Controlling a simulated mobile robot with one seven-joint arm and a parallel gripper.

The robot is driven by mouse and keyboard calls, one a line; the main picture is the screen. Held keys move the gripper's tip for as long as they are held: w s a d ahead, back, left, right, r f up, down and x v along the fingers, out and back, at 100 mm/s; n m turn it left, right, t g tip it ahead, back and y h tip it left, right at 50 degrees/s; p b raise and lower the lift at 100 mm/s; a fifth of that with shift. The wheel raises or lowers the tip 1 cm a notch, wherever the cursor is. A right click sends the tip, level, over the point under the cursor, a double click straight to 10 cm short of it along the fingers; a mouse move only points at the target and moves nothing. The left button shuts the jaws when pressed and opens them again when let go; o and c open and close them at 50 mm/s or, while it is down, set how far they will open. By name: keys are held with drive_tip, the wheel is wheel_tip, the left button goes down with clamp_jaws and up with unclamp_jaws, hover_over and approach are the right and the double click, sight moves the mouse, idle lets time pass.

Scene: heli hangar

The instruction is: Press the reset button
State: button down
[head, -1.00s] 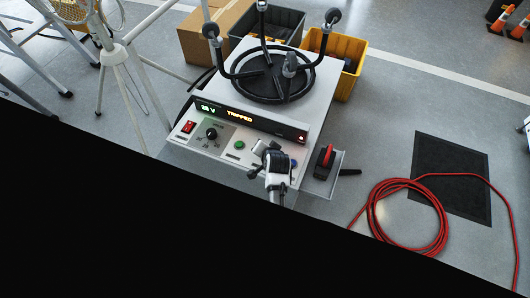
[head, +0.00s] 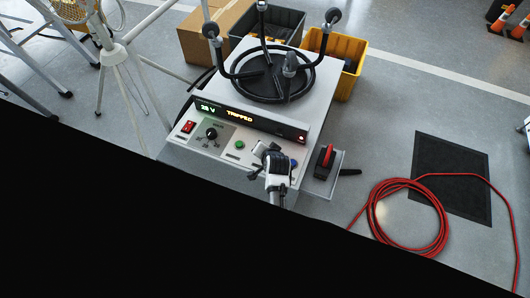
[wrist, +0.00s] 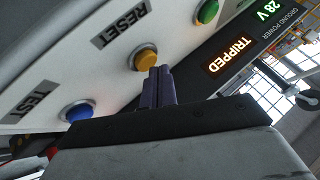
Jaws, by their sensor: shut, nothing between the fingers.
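The ground power unit (head: 215,165) has a front panel whose display (head: 238,115) reads "28 V" and "TRIPPED". In the wrist view the display (wrist: 228,54) reads the same. The reset button (wrist: 145,58) is a yellow-orange round button beside the "RESET" label (wrist: 120,23). My gripper (wrist: 159,72) is shut and empty, its fingertips right at the lower right edge of the yellow button. I cannot tell whether they touch it. In the head view my gripper (head: 266,150) stands in front of the panel and hides the yellow button.
A green button (head: 240,145) and a blue button (wrist: 77,110) labelled "TEST" flank the yellow one. The panel also has a red switch (head: 188,127) and a black knob (head: 211,133). A red-handled switch (head: 326,158) sits at the right. A red cable (head: 408,250) lies coiled on the floor.

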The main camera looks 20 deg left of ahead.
drive_tip(key=shift+f, duration=0.45)
idle(0.5)
drive_tip(key=shift+r, duration=0.1)
drive_tip(key=shift+r+p, duration=0.7)
drive_tip(key=shift+r, duration=0.05)
wheel_tip(320, 180, up, 5)
drive_tip(key=p, duration=0.5)
idle(0.8)
